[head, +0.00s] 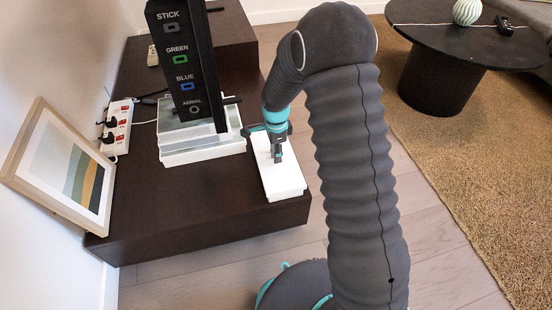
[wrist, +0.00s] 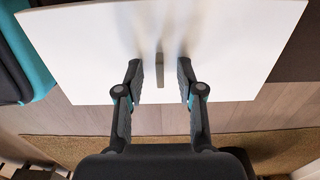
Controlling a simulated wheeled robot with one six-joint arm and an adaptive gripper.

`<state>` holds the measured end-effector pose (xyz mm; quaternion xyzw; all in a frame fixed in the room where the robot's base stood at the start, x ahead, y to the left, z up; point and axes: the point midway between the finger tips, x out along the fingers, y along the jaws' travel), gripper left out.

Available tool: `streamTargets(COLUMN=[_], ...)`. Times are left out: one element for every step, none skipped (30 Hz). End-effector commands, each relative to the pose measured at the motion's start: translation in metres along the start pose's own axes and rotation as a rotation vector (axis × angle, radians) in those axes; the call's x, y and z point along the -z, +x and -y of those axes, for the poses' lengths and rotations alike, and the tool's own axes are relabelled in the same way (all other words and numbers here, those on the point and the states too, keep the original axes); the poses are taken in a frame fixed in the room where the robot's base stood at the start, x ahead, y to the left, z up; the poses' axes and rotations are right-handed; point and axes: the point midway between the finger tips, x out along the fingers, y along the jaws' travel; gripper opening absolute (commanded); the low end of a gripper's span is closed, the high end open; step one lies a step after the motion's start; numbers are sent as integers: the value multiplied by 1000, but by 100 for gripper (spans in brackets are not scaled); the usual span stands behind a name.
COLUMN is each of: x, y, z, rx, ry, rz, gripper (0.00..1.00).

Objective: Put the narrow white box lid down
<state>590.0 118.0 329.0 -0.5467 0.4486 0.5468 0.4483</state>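The narrow white box lid (head: 284,182) lies flat at the right front corner of the dark low bench; its white side shows below, and I cannot tell lid from box there. In the wrist view the white lid (wrist: 80,50) fills the upper middle, with a small grey upright handle (wrist: 160,70) on it. My gripper (wrist: 159,78) is open, with one finger on each side of the handle and a gap on both sides. In the head view my gripper (head: 277,155) is over the middle of the lid, pointing down.
The dark bench (head: 200,215) has clear room at its front. A stack of white boxes (head: 205,150), a black labelled panel (head: 183,60), a power strip (head: 118,125) and a framed picture (head: 65,165) stand to the left. A round black table (head: 440,50) stands on the rug (head: 490,150).

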Motion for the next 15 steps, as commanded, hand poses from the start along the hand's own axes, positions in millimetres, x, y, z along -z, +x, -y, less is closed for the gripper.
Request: streamTargets(x=[0,0,0,0,0,0,0,0,0,0,0,0,0,0,0], y=[1,1,1,1,1,1,1,1,1,1,1,1,1,1,1], z=[0,0,0,0,0,0,0,0,0,0,0,0,0,0,0], rx=[0,0,0,0,0,0,0,0,0,0,0,0,0,0,0], ry=[0,0,0,0,0,0,0,0,0,0,0,0,0,0,0], rz=[0,0,0,0,0,0,0,0,0,0,0,0,0,0,0], gripper=[38,38,38,38,38,38,38,30,20,12,5,0,0,0,0])
